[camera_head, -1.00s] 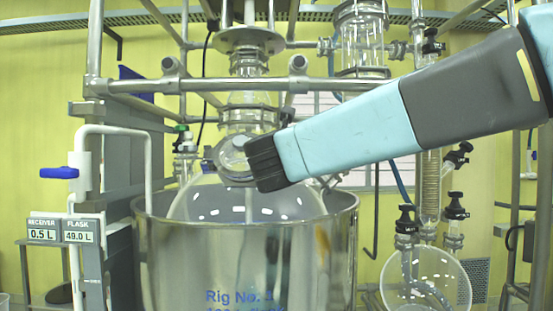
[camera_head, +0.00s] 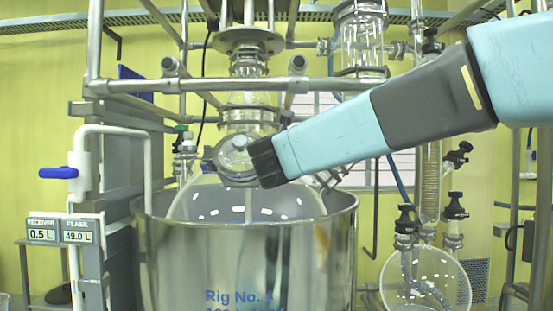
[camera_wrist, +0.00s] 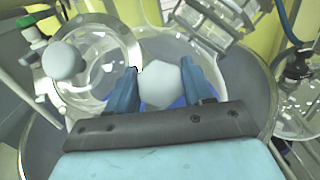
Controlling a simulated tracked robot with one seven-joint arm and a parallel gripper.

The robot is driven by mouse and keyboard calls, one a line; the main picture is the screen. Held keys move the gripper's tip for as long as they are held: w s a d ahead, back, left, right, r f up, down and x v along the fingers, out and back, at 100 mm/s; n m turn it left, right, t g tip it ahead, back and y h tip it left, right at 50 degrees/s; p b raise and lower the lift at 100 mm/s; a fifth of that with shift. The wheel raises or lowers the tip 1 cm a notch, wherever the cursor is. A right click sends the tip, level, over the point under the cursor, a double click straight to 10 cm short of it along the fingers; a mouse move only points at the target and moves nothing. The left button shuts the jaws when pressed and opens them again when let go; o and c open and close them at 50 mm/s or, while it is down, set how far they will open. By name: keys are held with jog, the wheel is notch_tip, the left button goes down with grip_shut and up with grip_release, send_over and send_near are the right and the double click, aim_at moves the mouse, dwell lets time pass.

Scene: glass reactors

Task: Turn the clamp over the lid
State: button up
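The glass lid (camera_head: 235,165) with a metal rim sits on a side neck of the large flask, left of my gripper (camera_head: 262,162). In the wrist view the lid (camera_wrist: 92,62) is a clear round disc inside a ring, with a grey round knob (camera_wrist: 63,60) at its left side. A pale six-sided knob (camera_wrist: 160,84), seemingly part of the clamp, lies between the two blue fingers of my gripper (camera_wrist: 160,72). The fingers stand apart, one on each side of the knob. Whether both press on it is hard to tell.
A steel vessel (camera_head: 250,250) surrounds the flask (camera_head: 190,205). Metal rails (camera_head: 220,84) cross above the lid. A glass column (camera_head: 360,40) rises at the back, and a round receiver flask (camera_head: 425,285) hangs at the right. Pipes and a blue-handled valve (camera_head: 60,172) stand at the left.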

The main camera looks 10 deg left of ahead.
jog(key=c, duration=0.4)
jog(key=shift+s+a, duration=0.15)
jog(key=shift+a, duration=0.05)
jog(key=shift+c, duration=0.2)
jog(key=shift+d, duration=0.15)
jog(key=shift+m, duration=0.3)
